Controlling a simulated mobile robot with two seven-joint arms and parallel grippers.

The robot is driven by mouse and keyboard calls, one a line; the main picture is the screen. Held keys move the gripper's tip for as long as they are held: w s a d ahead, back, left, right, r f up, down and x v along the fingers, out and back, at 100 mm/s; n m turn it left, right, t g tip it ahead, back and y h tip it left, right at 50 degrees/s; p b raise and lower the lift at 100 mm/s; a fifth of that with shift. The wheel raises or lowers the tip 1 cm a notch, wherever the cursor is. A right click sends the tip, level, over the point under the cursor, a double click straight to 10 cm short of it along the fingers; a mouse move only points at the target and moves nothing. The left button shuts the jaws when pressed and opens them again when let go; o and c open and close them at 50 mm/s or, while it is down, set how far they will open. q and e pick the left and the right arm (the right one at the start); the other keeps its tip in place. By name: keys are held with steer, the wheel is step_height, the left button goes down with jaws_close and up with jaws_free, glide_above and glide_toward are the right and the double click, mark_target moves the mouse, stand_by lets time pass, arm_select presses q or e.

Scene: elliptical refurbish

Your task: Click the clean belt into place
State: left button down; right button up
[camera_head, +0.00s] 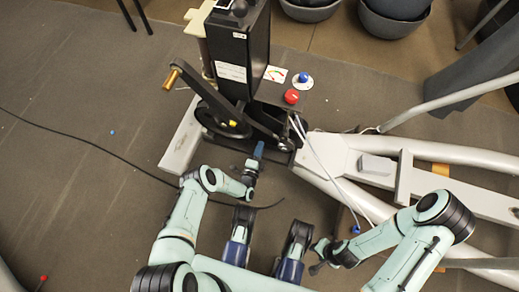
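The elliptical's black housing (238,50) stands at the top centre, with a crank arm (200,95) and a round dark wheel (228,122) at its foot. I cannot make out a belt for certain; the dark parts around the wheel blend together. My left gripper (253,166) points up at the machine's base, just below the wheel area. A small blue piece (259,149) shows at its tip; whether the fingers grip it I cannot tell. My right gripper (317,257) hangs low, away from the machine, its fingers small and dark.
A red knob (291,97) and a blue knob (303,79) are right of the housing. White frame tubes (440,153) run to the right. A black cable (90,143) crosses the floor at left. Grey bowls (393,22) stand at the top. The left floor is mostly clear.

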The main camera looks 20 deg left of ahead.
arm_select(q)
steer(key=shift+p, duration=0.3)
stand_by(0.5)
steer(key=shift+w, duration=0.35)
stand_by(1.1)
steer(key=c, duration=1.2)
jaws_free()
steer(key=shift+c, duration=0.2)
